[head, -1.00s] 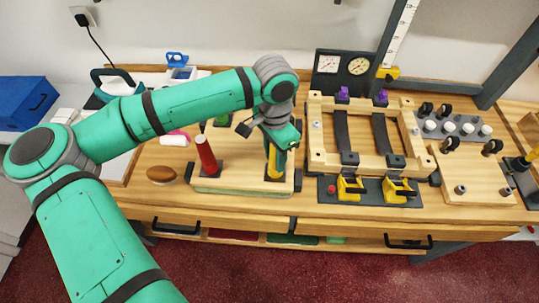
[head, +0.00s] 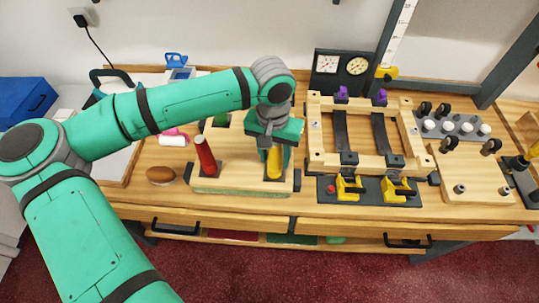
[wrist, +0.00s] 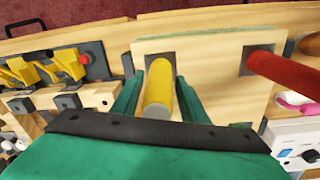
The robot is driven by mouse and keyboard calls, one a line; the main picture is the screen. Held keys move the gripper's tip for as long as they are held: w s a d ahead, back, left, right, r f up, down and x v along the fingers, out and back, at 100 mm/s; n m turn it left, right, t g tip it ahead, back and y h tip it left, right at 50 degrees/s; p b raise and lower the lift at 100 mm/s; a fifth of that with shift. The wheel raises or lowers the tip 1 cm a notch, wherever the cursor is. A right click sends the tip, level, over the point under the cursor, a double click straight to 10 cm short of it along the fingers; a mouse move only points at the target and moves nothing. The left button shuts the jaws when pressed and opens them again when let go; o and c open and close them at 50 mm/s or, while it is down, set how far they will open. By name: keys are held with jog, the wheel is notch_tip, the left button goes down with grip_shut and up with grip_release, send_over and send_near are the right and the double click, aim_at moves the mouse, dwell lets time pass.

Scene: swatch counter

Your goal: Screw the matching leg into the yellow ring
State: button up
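A yellow leg (head: 274,164) stands upright on the light wooden board (head: 235,186), at its right front. In the wrist view the yellow leg (wrist: 158,88) rises from a grey plate. I cannot make out a yellow ring around its foot. My gripper (head: 275,155) points down over this leg. In the wrist view its green fingers (wrist: 161,85) stand on both sides of the leg, with narrow gaps that look open. A red leg (head: 206,155) stands, slightly tilted in the head view, at the left of the board. A green piece (head: 221,121) shows behind, partly hidden.
A wooden frame (head: 313,158) with dark straps and yellow clamps (head: 348,188) stands close on the right. A brown oval object (head: 161,175) lies left of the board. Gauges (head: 342,65) stand at the back.

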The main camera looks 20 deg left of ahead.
jog(key=n, duration=0.5)
jog(key=shift+n, duration=1.2)
jog(key=n, duration=0.2)
jog(key=shift+n, duration=0.3)
jog(key=n, duration=0.8)
jog(key=shift+n, duration=0.4)
jog(key=shift+c, duration=0.6)
